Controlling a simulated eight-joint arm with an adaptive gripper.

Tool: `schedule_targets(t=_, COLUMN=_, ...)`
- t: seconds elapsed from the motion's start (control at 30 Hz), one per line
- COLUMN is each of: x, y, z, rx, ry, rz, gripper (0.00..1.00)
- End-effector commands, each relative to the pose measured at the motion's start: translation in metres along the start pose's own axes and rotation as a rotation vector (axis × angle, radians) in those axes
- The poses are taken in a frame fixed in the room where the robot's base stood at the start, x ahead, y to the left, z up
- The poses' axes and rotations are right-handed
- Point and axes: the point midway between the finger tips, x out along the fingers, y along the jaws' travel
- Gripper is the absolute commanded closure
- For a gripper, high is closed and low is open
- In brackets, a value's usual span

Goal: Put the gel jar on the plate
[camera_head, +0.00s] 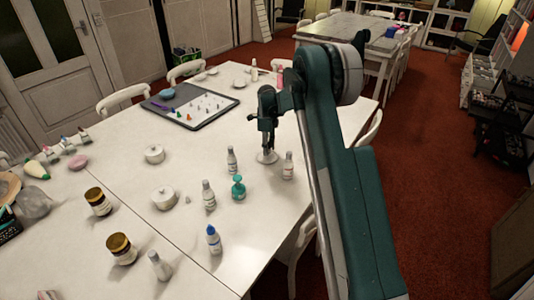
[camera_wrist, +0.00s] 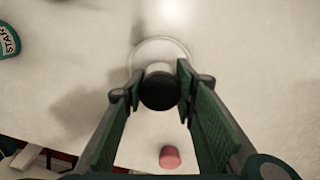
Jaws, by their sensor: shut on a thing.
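My gripper (camera_head: 267,122) is low over the right part of the white table in the head view. In the wrist view its fingers (camera_wrist: 159,88) are closed on the sides of a small jar (camera_wrist: 160,91) with a round black top and a paler part beyond it. I take this to be the gel jar. I cannot tell whether the jar touches the plate.
Several bottles stand close by, including a grey-white one (camera_head: 288,166), another (camera_head: 232,160) and a teal one (camera_head: 238,188). A pink thing (camera_wrist: 170,157) lies near my gripper. Brown jars (camera_head: 98,202), white pots (camera_head: 163,198) and a dark tray (camera_head: 160,102) are further left.

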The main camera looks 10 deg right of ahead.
Motion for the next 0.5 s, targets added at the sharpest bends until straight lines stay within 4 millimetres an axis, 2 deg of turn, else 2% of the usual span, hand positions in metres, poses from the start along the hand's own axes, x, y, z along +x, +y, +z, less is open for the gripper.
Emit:
schedule_targets(t=0.2, x=0.024, y=0.0, z=0.0, rx=0.0, ry=0.0, rz=0.0, gripper=0.84)
schedule_targets(t=0.5, x=0.029, y=0.0, z=0.0, rx=0.0, ry=0.0, rz=0.0, gripper=0.84)
